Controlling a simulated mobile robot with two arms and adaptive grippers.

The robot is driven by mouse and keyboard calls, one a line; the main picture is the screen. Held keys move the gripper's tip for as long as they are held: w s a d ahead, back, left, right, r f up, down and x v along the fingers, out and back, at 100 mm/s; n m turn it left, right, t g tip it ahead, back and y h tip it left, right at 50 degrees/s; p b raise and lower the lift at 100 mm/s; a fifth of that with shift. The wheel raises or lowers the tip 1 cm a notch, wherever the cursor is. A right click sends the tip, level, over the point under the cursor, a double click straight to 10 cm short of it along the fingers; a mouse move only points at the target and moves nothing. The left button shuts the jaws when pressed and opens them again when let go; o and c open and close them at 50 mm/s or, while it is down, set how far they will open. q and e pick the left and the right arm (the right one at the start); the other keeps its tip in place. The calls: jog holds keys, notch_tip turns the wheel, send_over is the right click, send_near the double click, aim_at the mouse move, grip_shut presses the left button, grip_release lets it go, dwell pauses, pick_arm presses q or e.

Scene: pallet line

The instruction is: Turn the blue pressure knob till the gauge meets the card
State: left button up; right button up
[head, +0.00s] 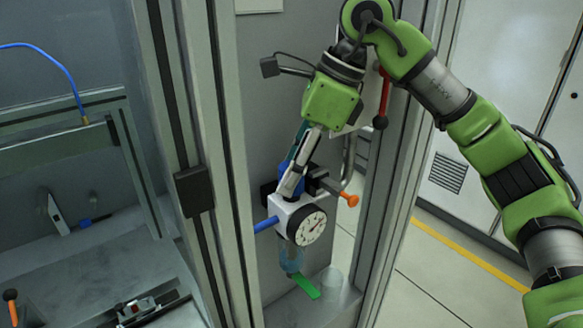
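The blue pressure knob (284,167) sits on top of a white regulator body (284,212) and is partly covered by my gripper. My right gripper (291,180) comes down from above, with one grey finger in front of the knob. The other finger is hidden, so I cannot tell whether they grip it. The round gauge (311,228) faces out from the body, with a white dial and black rim. Its needle is too small to read surely. A pale plate (258,5), cut off at the top edge, may be the card; no writing shows. My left gripper is not in view.
An orange-tipped lever (349,199) and a blue pipe (266,224) stick out beside the regulator. A clear bowl (290,258) hangs below, above a green strip (306,286) and a clear cup (331,279). Metal posts (215,140) stand close on the left.

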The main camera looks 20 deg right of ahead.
jog(key=c, duration=0.8)
jog(key=shift+n+g+p, duration=0.3)
jog(key=shift+n+p, duration=0.05)
jog(key=shift+n, duration=0.35)
jog(key=o, duration=0.8)
jog(key=v, duration=1.2)
jog(key=shift+d, duration=0.15)
jog(key=shift+f, duration=0.1)
